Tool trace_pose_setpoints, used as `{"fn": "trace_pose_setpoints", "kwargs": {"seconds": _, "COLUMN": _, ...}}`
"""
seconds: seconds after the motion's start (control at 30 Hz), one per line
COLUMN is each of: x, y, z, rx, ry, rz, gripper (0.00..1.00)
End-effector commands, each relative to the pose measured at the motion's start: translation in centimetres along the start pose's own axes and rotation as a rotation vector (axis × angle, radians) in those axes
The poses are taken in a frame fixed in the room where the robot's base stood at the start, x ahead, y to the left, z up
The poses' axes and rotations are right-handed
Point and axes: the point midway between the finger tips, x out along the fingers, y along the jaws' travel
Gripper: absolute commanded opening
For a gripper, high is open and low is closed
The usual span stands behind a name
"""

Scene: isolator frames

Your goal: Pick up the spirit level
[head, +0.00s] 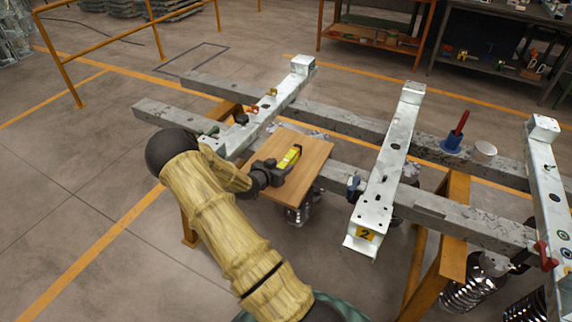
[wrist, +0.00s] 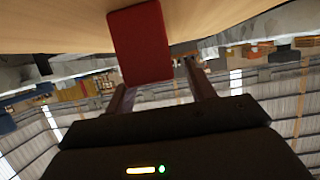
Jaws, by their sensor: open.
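The spirit level (head: 289,157), yellow with dark markings, lies on a wooden board (head: 312,150) in the head view. My gripper (head: 272,171) is open at its near-left end, low over the board. In the wrist view, my gripper's two fingers (wrist: 160,92) point at a red block-like face (wrist: 140,45) against the wooden surface (wrist: 60,25). It may be the end of the level; I cannot tell. Whether the fingers touch anything is not clear.
The board rests among grey beams (head: 345,124) and white crossbars (head: 390,160) on orange trestles (head: 442,240). A blue-based red-handled tool (head: 455,138) and a white cup (head: 484,151) stand farther right.

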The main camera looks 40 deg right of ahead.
Motion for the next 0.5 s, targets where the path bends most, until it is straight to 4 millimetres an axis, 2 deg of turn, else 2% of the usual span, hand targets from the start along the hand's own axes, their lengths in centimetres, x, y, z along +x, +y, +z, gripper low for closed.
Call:
{"fn": "trace_pose_setpoints", "kwargs": {"seconds": 0.1, "x": 1.7, "y": 0.0, "z": -0.1, "rx": 0.001, "ry": 0.0, "rz": 0.001, "gripper": 0.55}}
{"fn": "trace_pose_setpoints", "kwargs": {"seconds": 0.2, "x": 2.3, "y": 0.0, "z": 0.0, "rx": 0.0, "ry": 0.0, "rz": 0.0, "gripper": 0.55}}
{"fn": "trace_pose_setpoints", "kwargs": {"seconds": 0.5, "x": 2.3, "y": -0.1, "z": 0.1, "rx": -0.001, "ry": 0.0, "rz": -0.002, "gripper": 0.55}}
